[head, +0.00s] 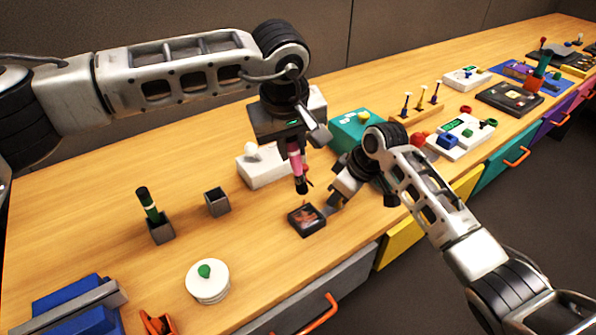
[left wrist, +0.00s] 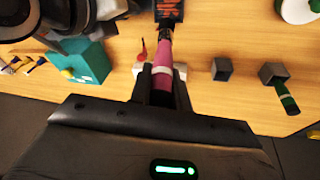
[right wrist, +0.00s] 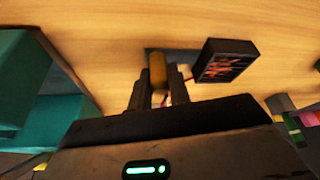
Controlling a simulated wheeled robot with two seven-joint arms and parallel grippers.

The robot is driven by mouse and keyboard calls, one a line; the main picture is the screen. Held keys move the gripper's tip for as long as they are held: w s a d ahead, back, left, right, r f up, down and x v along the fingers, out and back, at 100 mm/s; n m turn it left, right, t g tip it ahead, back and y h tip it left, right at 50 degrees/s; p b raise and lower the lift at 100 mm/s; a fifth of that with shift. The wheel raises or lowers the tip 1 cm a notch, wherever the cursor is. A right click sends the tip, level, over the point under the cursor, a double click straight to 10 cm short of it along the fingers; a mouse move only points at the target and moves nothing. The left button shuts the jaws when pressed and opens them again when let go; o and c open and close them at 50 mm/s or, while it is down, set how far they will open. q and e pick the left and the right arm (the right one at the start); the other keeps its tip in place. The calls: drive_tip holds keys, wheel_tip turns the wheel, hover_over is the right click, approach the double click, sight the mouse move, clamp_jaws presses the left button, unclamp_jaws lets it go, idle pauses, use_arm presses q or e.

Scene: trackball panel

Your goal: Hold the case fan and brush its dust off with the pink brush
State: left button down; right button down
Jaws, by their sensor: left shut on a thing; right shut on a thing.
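The case fan (head: 306,220) is a small dark square with reddish-brown dust on its face. In the right wrist view the fan (right wrist: 225,62) is to the right of the fingers, and a thin red wire runs between it and them. My right gripper (head: 335,202) is shut at the fan's side; a tan piece shows between its fingers (right wrist: 158,75), and the exact hold is unclear. My left gripper (head: 293,145) is shut on the pink brush (head: 295,160), held with its dark tip down, above the fan. The brush (left wrist: 163,58) points toward the fan in the left wrist view.
A grey holder (head: 161,230) with a green-capped stick and an empty grey cup (head: 217,201) stand left. A white disc with a green knob (head: 207,281) is at the front. A white box (head: 262,170) and a teal box (head: 352,128) stand behind. Bare tabletop surrounds the fan's left.

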drive_tip(key=c, duration=1.2)
unclamp_jaws()
drive_tip(key=shift+c, duration=0.2)
drive_tip(key=v, duration=1.2)
drive_tip(key=o, duration=0.3)
drive_tip(key=shift+o, duration=0.2)
use_arm(q)
drive_tip(key=shift+r, duration=0.15)
wheel_tip(320, 180, up, 6)
drive_tip(key=p, duration=0.5)
drive_tip(key=shift+f+p, duration=0.25)
drive_tip(key=shift+p, duration=0.15)
drive_tip(key=shift+f, duration=0.15)
use_arm(e)
drive_tip(key=shift+v, duration=2.95)
